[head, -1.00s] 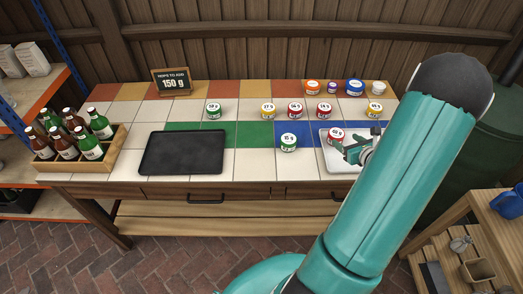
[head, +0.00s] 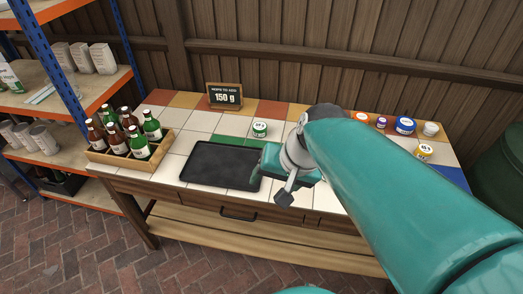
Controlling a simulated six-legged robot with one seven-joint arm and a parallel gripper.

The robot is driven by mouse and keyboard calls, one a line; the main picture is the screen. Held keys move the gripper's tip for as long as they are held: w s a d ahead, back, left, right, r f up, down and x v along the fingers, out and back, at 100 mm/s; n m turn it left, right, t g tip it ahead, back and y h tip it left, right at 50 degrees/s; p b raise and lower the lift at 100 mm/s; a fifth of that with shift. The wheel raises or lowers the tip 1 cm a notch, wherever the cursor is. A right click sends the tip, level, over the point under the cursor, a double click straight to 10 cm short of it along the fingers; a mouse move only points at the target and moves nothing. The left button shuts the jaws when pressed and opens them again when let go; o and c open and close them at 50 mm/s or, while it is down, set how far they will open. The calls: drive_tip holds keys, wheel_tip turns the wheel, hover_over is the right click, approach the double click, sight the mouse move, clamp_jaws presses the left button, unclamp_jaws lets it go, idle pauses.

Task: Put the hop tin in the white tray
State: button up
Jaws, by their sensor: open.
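My gripper (head: 284,190) is open above the table, by the right edge of the black tray; no tin shows between its fingers. A green-and-white tin (head: 260,129) stands behind the black tray. A yellow-and-white tin (head: 424,151) stands right of my arm. At the back right are an orange tin (head: 361,116), a purple tin (head: 381,122), a blue tin (head: 404,125) and a small white tin (head: 430,129). The white tray and the other tins are hidden behind my arm. The tin labels are too small to read surely.
The black tray (head: 219,165) looks empty. A wooden crate of bottles (head: 104,157) stands at the table's left end. A shelf rack (head: 72,85) stands at the left. Bare tiles (head: 200,122) lie behind the black tray.

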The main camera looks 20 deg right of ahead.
drive_tip(key=s+r+n, duration=0.1)
drive_tip(key=s+r+n+t+h, duration=0.1)
drive_tip(key=n, duration=0.1)
drive_tip(key=s+r+n+h, duration=0.1)
drive_tip(key=n, duration=0.1)
drive_tip(key=shift+s+a+r, duration=0.2)
drive_tip(key=shift+s+a, duration=0.1)
drive_tip(key=shift+a, duration=0.1)
